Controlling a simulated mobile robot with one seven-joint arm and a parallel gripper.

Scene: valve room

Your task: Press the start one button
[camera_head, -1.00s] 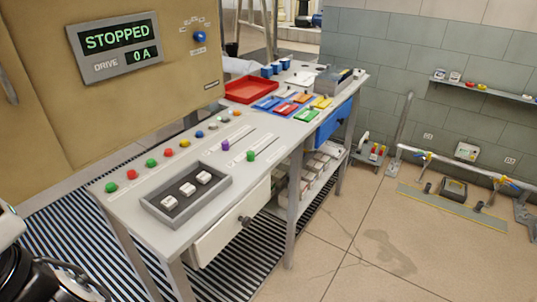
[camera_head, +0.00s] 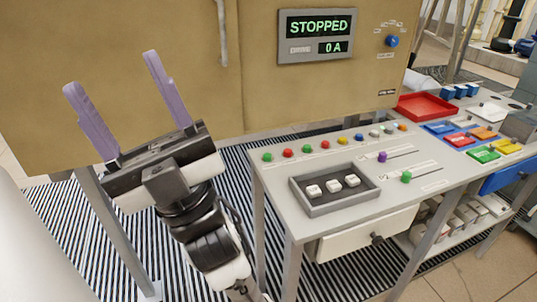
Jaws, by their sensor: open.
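A row of small round buttons in green, red, yellow, blue and other colours runs along the back of the grey table. A green button (camera_head: 267,157) is at its left end, with a red one (camera_head: 288,153) beside it and another green one (camera_head: 307,149) after that. Their labels are too small to read, so I cannot tell which is start one. My gripper (camera_head: 109,78) is open and empty, with purple fingers pointing up, left of the table and apart from the buttons. The cabinet display (camera_head: 317,35) reads STOPPED and 0 A.
A grey tray (camera_head: 297,201) with three white blocks stands in front of the buttons. Purple (camera_head: 382,157) and green (camera_head: 406,177) slider knobs are to its right. A red tray (camera_head: 427,107) is farther back. The tan cabinet (camera_head: 150,30) stands behind the table. A drawer (camera_head: 350,240) is below.

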